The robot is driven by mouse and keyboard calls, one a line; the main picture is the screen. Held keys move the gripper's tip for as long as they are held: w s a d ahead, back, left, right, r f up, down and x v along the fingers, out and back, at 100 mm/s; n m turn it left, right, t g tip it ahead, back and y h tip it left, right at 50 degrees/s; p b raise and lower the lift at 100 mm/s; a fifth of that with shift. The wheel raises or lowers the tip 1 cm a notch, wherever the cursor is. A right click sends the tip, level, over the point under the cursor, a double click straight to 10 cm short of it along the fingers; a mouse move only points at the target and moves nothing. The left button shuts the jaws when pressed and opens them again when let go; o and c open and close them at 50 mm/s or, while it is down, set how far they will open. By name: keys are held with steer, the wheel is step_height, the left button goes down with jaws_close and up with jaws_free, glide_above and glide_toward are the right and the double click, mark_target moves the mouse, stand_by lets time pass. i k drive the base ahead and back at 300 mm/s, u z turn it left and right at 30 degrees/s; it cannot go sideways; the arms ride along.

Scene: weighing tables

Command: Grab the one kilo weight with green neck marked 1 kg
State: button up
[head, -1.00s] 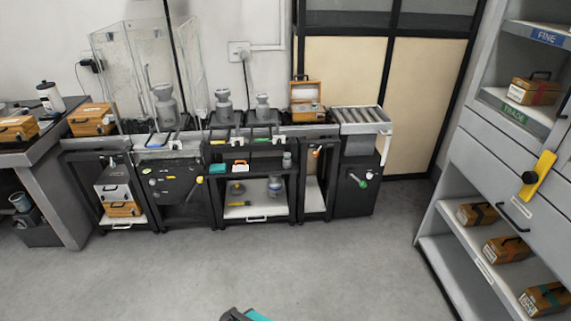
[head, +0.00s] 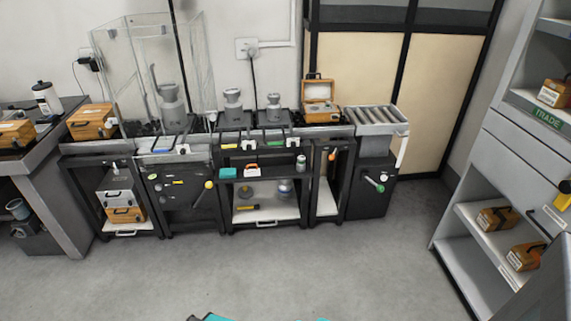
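Three grey knobbed weights stand on the far bench: a large one (head: 171,106) inside glass panels, a medium one (head: 233,106) and a small one (head: 273,109). I cannot make out a green neck or a 1 kg mark on any of them at this distance. An open wooden case (head: 320,105) stands right of the small weight; its contents are too small to tell. My gripper is not recognisable in view; only a teal and dark part, probably mine, shows at the bottom edge, far from the bench.
Clear grey floor lies before the bench. A dark side table (head: 45,155) stands at left. A grey shelf unit (head: 480,250) with wooden cases (head: 497,219) stands at right. A roller-topped stand (head: 374,118) ends the bench. Glass panels (head: 203,70) rise around the large weight.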

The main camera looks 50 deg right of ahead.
mark_target(301, 164)
steer(key=i, duration=1.35)
steer(key=z, duration=0.45)
